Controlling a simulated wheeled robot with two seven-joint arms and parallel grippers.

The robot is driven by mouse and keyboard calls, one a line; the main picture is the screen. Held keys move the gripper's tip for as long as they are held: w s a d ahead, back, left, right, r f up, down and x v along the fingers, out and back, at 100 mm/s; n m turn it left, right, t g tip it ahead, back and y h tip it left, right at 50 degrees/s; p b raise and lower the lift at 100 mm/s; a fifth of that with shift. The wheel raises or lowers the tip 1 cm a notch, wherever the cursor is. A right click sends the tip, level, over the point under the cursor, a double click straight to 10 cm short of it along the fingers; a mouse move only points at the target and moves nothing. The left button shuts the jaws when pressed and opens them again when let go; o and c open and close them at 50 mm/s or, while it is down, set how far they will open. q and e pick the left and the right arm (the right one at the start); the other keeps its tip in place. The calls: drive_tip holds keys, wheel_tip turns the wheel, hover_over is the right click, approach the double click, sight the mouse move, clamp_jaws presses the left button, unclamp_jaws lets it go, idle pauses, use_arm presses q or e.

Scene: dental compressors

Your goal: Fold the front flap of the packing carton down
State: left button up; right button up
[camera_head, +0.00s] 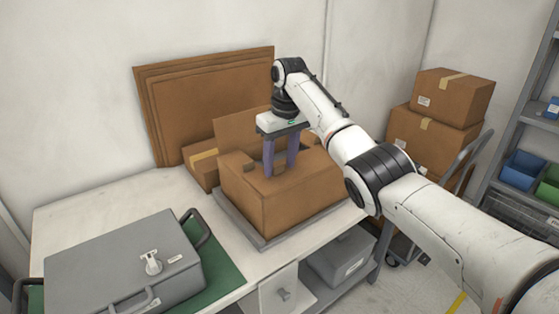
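The brown packing carton (283,211) stands on a grey tray (262,241) on the white table. A tall flap (235,131) stands upright at the carton's back. The near part of the top looks flat and covered, and I cannot clearly tell the front flap's edges. My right gripper (279,172) points down over the carton's top, its two purple fingers apart with nothing visible between them. Its fingertips are at or very close to the top surface; contact is unclear. The gripper and arm hide part of the carton's top and right side. My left gripper is out of view.
A grey case (113,265) lies on a green mat (222,274) at the left of the table. Flat cardboard sheets (205,100) lean on the wall behind a small box (203,165). Stacked cartons (430,138) and a shelf with bins (521,171) stand at right.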

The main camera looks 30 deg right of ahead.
drive_tip(key=shift+r, duration=0.15)
drive_tip(key=shift+r, duration=0.2)
wheel_tip(320, 180, up, 10)
drive_tip(key=s, duration=0.1)
drive_tip(key=shift+s+f+b, duration=0.2)
drive_tip(key=shift+b, duration=0.2)
